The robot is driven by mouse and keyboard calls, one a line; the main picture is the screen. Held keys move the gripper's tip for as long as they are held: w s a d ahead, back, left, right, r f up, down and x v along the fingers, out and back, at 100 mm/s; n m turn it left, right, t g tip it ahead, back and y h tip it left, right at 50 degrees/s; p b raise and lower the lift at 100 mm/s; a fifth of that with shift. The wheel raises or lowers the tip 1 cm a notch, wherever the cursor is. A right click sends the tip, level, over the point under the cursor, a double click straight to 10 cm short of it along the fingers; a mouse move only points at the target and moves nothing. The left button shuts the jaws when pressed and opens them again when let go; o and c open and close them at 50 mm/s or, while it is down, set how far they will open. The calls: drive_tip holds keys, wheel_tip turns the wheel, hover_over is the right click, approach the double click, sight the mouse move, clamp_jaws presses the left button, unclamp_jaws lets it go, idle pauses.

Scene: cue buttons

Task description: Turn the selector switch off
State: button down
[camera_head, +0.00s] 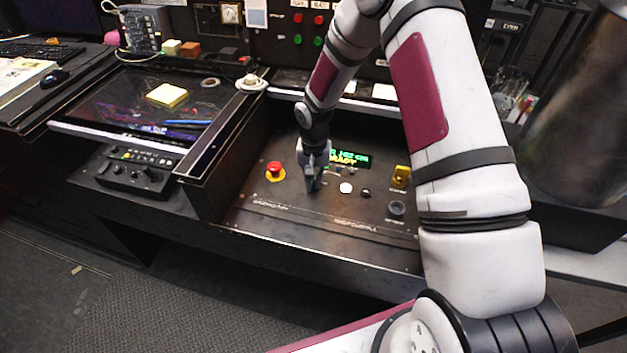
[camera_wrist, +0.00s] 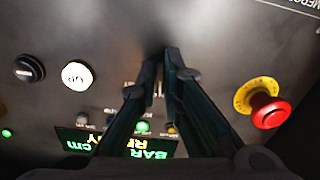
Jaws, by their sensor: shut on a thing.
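My gripper (camera_head: 313,186) points down at the dark control panel (camera_head: 290,205), between the red emergency stop and the white button. In the wrist view its two fingers (camera_wrist: 165,62) converge at the panel face, closed on a small part. That part is taken to be the selector switch from its place; the fingers hide most of it, so I cannot read its position. The panel's lit display (camera_head: 350,158) shows behind the gripper, and its green and yellow text is in the wrist view (camera_wrist: 115,143).
The red emergency stop (camera_head: 274,170) on its yellow ring is left of my gripper. A white "UP" button (camera_wrist: 77,75) and a black button (camera_wrist: 28,68) are on the other side. A yellow part (camera_head: 401,176) and dark knob (camera_head: 397,208) are further right. A raised tray edge (camera_head: 215,160) borders the panel.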

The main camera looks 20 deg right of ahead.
drive_tip(key=n, duration=0.4)
drive_tip(key=shift+d+b, duration=0.15)
drive_tip(key=shift+b, duration=0.25)
drive_tip(key=shift+n, duration=1.6)
drive_tip(key=c, duration=1.7)
unclamp_jaws()
wheel_tip(320, 180, up, 12)
